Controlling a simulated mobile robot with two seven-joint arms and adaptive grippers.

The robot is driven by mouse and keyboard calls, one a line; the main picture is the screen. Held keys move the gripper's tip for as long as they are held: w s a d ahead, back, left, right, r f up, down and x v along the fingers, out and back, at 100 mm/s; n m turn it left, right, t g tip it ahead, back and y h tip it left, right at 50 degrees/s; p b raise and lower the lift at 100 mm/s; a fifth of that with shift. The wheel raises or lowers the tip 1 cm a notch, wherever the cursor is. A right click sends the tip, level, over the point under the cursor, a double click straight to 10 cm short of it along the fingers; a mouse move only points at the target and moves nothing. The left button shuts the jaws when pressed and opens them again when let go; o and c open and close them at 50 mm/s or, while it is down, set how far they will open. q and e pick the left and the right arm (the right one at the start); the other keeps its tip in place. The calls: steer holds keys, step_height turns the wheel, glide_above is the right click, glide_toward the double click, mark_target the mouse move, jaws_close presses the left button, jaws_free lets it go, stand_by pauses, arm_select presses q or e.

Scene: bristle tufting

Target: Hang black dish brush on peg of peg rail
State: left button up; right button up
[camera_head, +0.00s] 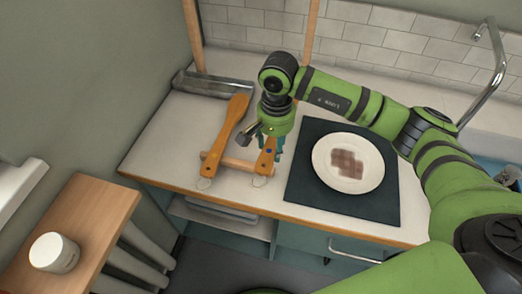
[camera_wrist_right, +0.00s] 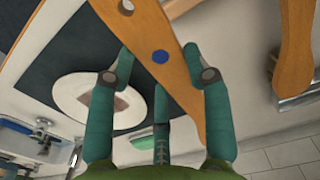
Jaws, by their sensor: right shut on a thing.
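My right gripper (camera_head: 277,147) is shut on a wooden brush handle (camera_head: 265,160) with a blue dot and a wire loop at its near end. In the right wrist view its teal fingers (camera_wrist_right: 164,75) straddle the blue-dotted handle (camera_wrist_right: 178,70). The held brush's bristles are hidden, so I cannot tell their colour. A second wooden brush (camera_head: 226,133) lies to the left; dark bristles show beside it (camera_wrist_right: 293,50) in the right wrist view. A short pale wooden bar (camera_head: 238,164) lies across under the handles. No peg is clearly visible. My left gripper is out of view.
A white plate (camera_head: 328,158) with a brown checked patch sits on a dark mat (camera_head: 335,203). A tap (camera_head: 497,60) stands right. A white cup (camera_head: 54,252) stands on a side table (camera_head: 100,205).

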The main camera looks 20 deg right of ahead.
steer(key=a+f, duration=0.1)
steer(key=w+a+f, duration=0.1)
steer(key=a, duration=0.1)
steer(key=shift+p, duration=0.3)
steer(key=shift+a+f+p, duration=0.1)
steer(key=shift+f+p, duration=0.2)
steer(key=shift+f, duration=0.25)
step_height(320, 180, down, 2)
steer(key=shift+f, duration=0.15)
steer(key=shift+w+f, duration=0.1)
steer(key=shift+f, duration=0.2)
steer(key=o, duration=1.3)
steer(key=shift+r, duration=0.1)
